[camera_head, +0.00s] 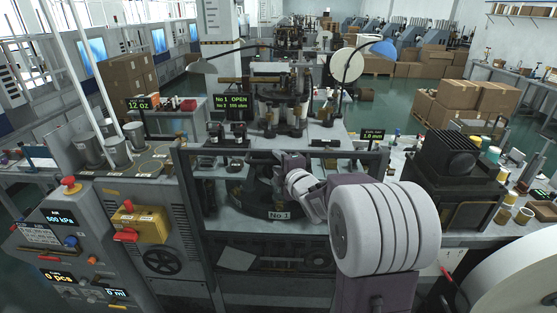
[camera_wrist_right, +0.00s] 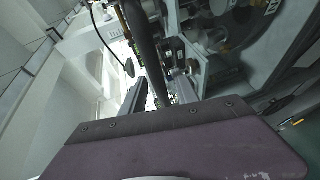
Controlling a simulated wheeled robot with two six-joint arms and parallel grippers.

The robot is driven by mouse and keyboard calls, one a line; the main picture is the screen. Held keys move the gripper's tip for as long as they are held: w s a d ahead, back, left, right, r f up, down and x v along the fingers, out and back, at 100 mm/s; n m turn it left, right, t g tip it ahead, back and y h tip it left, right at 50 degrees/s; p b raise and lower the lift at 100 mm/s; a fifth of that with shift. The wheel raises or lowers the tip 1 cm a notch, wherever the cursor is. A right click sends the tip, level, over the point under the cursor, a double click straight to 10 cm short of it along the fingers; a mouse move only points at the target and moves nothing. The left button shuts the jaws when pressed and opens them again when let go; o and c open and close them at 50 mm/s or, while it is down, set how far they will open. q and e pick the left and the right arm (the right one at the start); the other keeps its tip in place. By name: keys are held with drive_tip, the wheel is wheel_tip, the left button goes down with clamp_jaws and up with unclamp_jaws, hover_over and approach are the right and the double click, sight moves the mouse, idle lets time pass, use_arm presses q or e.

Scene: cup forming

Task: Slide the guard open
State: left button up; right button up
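The guard (camera_head: 230,150) appears as a dark framed barrier across the front of the No 1 forming machine (camera_head: 285,105). Its top rail runs from the left post towards the right. My right arm comes in from the lower right, and my right gripper (camera_head: 262,156) is at the upper middle of the guard; its fingertips are small and partly hidden there. In the right wrist view the two fingers (camera_wrist_right: 159,92) are apart, with a dark bar (camera_wrist_right: 148,45) running between them. Contact with the bar cannot be made out. My left gripper is out of view.
A control panel (camera_head: 60,235) with gauges and a yellow box (camera_head: 140,222) stand at the left. A dark finned block (camera_head: 447,152) and small cups (camera_head: 510,198) are on the bench at the right. A display (camera_head: 231,107) reads "No 1 OPEN". Lamps arch over the machine.

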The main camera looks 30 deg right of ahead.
clamp_jaws()
idle(1.5)
